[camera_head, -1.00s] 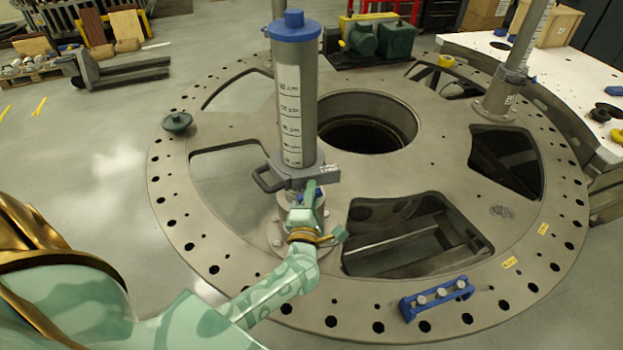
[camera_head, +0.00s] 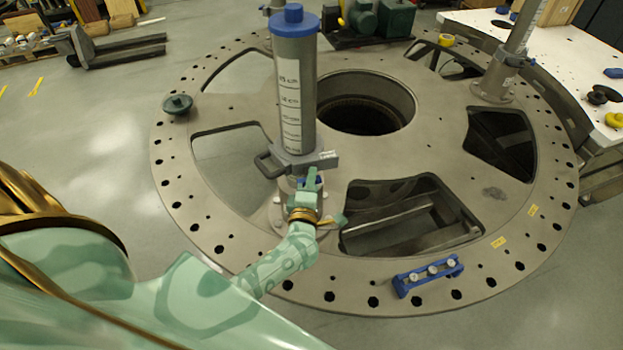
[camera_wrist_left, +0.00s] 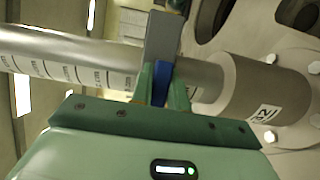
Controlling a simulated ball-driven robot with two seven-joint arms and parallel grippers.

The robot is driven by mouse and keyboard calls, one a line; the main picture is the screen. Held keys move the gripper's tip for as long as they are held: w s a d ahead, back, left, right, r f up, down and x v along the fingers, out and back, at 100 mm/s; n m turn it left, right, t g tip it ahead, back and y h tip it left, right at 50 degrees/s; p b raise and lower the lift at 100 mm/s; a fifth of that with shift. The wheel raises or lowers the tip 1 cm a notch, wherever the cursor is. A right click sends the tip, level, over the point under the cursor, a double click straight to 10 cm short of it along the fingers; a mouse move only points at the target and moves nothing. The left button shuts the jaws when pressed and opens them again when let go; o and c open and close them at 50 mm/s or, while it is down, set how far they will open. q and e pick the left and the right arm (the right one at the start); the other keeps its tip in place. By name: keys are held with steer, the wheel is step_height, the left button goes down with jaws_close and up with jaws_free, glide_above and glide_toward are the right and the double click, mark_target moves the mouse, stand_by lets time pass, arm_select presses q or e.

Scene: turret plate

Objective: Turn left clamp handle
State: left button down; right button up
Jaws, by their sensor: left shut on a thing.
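The left clamp is a grey collar (camera_head: 290,163) around the lower part of the tall grey cylinder (camera_head: 294,85) with a blue cap and a printed scale. A dark loop handle (camera_head: 266,166) sticks out on its left, and a labelled block (camera_head: 327,160) on its right. My left gripper (camera_head: 311,182) is at the front of the clamp, just under the block. In the left wrist view its green fingers (camera_wrist_left: 161,88) are shut around a blue part (camera_wrist_left: 161,80) beside a grey bar (camera_wrist_left: 164,36). The fingers hide much of the blue part. My right gripper is not in view.
The round turret plate (camera_head: 230,118) has large openings and a central hole (camera_head: 365,105). A blue fixture (camera_head: 428,275) lies on its front rim, and a green knob (camera_head: 178,104) on its left. Another clamped post (camera_head: 497,80) stands at the right by a white table (camera_head: 560,75).

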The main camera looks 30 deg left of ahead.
arm_select(q)
steer(key=c, duration=1.4)
jaws_free()
steer(key=shift+r, duration=0.1)
steer(key=shift+o, duration=0.2)
steer(key=b+v, duration=0.3)
steer(key=v, duration=1.3)
steer(key=shift+s+d, duration=0.15)
